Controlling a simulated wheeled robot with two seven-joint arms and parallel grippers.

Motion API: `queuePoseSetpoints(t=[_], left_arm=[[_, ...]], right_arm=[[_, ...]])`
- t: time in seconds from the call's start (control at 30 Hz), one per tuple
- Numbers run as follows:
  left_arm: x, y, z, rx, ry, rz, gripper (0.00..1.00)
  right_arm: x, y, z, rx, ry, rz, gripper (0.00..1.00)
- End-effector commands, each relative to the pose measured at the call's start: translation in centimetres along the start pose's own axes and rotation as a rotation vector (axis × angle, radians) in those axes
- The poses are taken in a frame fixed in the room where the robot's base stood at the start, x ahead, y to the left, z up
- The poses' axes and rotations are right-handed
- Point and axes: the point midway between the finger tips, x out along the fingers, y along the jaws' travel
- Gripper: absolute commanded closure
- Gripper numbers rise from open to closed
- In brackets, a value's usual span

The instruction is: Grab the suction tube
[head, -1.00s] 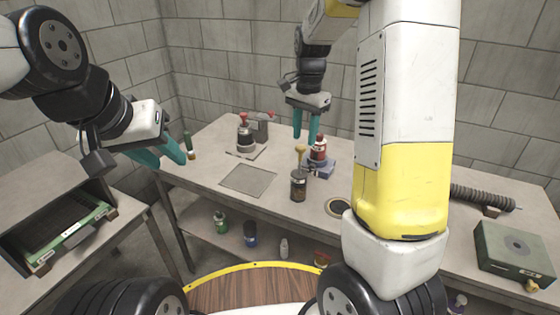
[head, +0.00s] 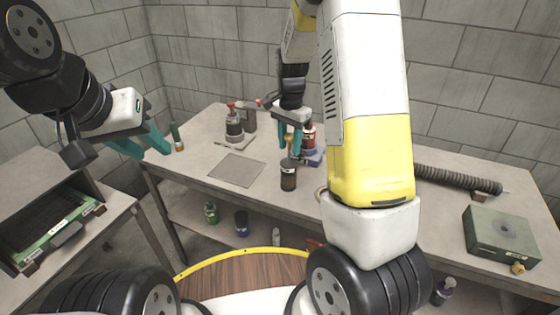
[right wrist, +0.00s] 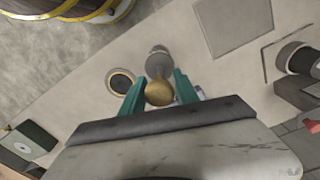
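A dark ribbed tube (head: 455,178), possibly the suction tube, lies on the right part of the bench behind my right arm. My right gripper (head: 290,138) is over the middle of the bench. Its fingers are apart on either side of a brass-coloured round knob (right wrist: 158,92), which also shows partly hidden in the head view. I cannot tell whether they touch it. A dark lidded jar (head: 289,176) stands just in front of the knob and shows in the right wrist view (right wrist: 158,62). My left gripper (head: 142,142) is open and empty near the bench's left end.
A green box (head: 502,235) sits at the right end. A round dark disc (right wrist: 120,81) lies beside the jar. Several bottles stand on the lower shelf.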

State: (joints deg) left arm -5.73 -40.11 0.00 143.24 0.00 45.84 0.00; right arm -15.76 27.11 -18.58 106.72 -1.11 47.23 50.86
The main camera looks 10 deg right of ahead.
Motion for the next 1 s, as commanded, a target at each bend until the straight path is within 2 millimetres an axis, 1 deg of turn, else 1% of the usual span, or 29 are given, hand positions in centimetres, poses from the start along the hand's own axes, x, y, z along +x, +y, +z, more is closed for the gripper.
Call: queuePoseSetpoints(t=[0.03,0.2,1.0], left_arm=[[0.00,0.00,0.00,0.000,0.000,0.000,0.64],[0.00,0.00,0.00,0.000,0.000,0.000,0.64],[0.00,0.00,0.00,0.000,0.000,0.000,0.64]], right_arm=[[-0.02,0.00,0.00,0.000,0.000,0.000,0.67],[-0.04,0.00,0.00,0.000,0.000,0.000,1.00],[-0.07,-0.01,-0.01,-0.001,0.001,-0.001,1.00]])
